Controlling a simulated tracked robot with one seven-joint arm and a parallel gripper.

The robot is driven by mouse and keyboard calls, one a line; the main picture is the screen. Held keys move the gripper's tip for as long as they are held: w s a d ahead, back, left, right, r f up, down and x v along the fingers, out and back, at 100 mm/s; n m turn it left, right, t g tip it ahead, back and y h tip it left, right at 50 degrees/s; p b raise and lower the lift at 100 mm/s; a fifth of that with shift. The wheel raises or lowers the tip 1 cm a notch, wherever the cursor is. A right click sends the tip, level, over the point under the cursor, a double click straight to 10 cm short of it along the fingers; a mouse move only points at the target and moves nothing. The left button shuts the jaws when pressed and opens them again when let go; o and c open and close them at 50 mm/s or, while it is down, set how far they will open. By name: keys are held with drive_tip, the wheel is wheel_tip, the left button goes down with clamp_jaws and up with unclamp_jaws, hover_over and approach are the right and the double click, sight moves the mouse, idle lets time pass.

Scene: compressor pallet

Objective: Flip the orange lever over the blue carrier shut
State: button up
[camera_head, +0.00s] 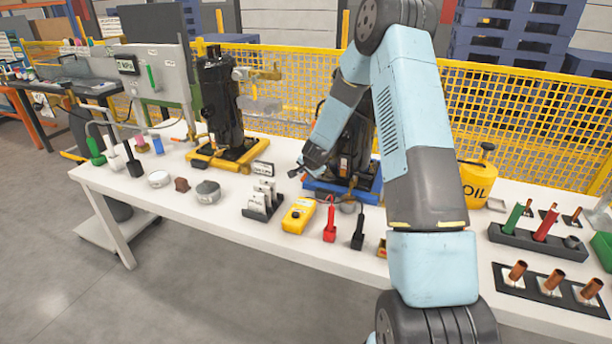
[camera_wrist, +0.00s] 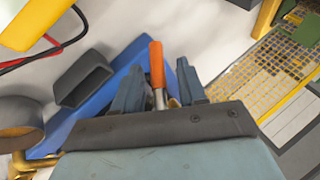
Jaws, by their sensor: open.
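The orange lever (camera_wrist: 157,64) stands out from the blue carrier in the wrist view, with a metal shank below its orange grip. My gripper (camera_wrist: 160,88) is open, with one finger on each side of the lever. I cannot tell whether either finger touches it. The blue carrier (camera_wrist: 98,104) lies below and to the left of the fingers. In the head view the blue carrier (camera_head: 318,187) sits on the white table under a black compressor (camera_head: 353,158), partly hidden by my arm. My gripper (camera_head: 294,173) shows at the carrier's left side there.
A yellow meter (camera_head: 299,215) with red and black probes stands in front of the carrier. Another black compressor on a yellow carrier (camera_head: 205,157) stands further left. A yellow mesh fence (camera_head: 285,88) runs behind the table.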

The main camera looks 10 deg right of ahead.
drive_tip(key=shift+w+f, duration=0.3)
drive_tip(key=shift+f, duration=0.1)
drive_tip(key=shift+c, duration=0.4)
clamp_jaws()
drive_tip(key=shift+a, duration=0.1)
